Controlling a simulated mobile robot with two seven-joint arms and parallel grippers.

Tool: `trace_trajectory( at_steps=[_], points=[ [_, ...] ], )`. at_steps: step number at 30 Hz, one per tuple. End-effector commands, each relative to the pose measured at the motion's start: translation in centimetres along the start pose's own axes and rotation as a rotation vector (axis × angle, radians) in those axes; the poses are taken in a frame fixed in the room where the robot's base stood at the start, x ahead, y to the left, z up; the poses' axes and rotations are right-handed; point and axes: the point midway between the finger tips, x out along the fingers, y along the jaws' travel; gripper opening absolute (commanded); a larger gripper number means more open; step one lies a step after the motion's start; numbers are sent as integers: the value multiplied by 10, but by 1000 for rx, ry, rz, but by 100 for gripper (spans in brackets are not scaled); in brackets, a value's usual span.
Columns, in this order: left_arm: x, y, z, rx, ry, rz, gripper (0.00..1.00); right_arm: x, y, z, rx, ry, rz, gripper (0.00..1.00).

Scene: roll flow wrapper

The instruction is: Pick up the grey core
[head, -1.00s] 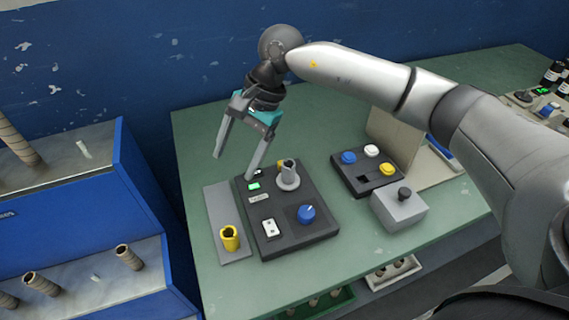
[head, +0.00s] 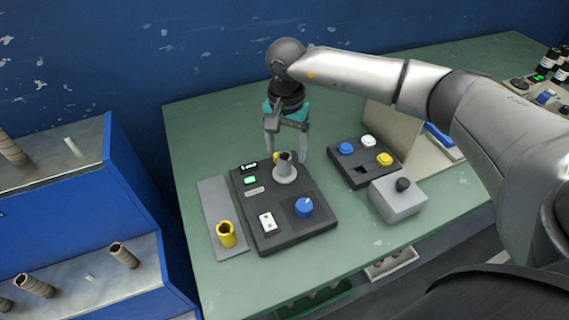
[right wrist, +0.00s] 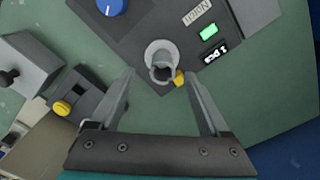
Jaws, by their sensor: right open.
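The grey core (head: 284,165) stands upright on a round light-grey base on the dark control panel (head: 284,228). In the right wrist view the grey core (right wrist: 160,68) shows from above, its hollow top just ahead of the fingertips. My right gripper (head: 287,153) is open and empty, directly behind the core in the head view. In the right wrist view the gripper (right wrist: 163,88) has one finger on each side of the core's line, and neither finger appears to touch it. My left gripper is not in view.
The panel carries a blue knob (head: 304,207) and a white switch (head: 267,223). A button box (head: 366,162) and a grey box with a black knob (head: 398,199) stand to the right.

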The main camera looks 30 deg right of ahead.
Motion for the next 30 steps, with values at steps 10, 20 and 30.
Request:
trace_trajectory(
  at_steps=[10,20,30],
  points=[
    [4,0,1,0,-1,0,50,36,-3,2,-1,-4,3,80],
    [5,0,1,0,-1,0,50,54,-4,1,0,-1,-1,80],
    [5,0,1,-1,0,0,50,53,-4,1,0,-1,-1,46]
  ],
)
